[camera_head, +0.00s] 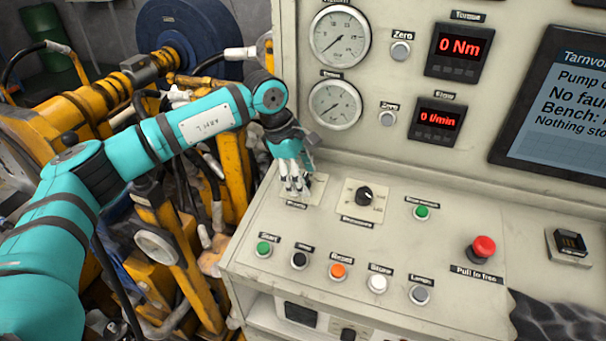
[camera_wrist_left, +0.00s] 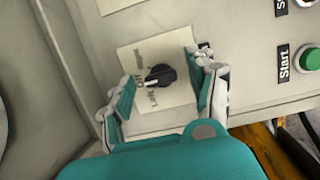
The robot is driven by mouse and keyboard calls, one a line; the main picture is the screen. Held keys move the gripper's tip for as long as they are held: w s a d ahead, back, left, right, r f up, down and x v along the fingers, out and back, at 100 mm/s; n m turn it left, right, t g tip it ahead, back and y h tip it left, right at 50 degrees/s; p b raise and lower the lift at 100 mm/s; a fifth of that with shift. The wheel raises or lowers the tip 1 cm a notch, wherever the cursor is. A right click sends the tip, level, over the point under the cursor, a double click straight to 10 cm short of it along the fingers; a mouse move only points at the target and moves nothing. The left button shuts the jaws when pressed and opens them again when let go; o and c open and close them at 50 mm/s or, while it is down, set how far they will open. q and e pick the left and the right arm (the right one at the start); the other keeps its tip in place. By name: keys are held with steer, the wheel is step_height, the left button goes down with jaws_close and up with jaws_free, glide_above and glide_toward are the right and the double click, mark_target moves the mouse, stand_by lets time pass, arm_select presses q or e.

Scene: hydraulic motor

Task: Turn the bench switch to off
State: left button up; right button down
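The switch is a black rotary knob (camera_wrist_left: 160,76) on a pale label plate, seen in the wrist view with a light pointer mark and small lettering beside it that I cannot read surely. In the head view its plate (camera_head: 318,188) shows at the left end of the sloping panel, and the knob is hidden behind my fingers. My left gripper (camera_head: 295,184) is over this plate. In the wrist view my left gripper (camera_wrist_left: 161,82) is open, one finger on each side of the knob, with gaps visible between fingers and knob. My right gripper is not in view.
A second black selector (camera_head: 364,195) is just right of the gripper. A row of buttons, with the green Start button (camera_head: 264,249) at its left, runs below. A red mushroom button (camera_head: 482,249) stands further right. Gauges (camera_head: 335,104) and a screen (camera_head: 559,105) are on the upright panel behind.

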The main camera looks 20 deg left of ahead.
arm_select(q)
steer(key=v, duration=1.2)
steer(key=shift+a, duration=0.1)
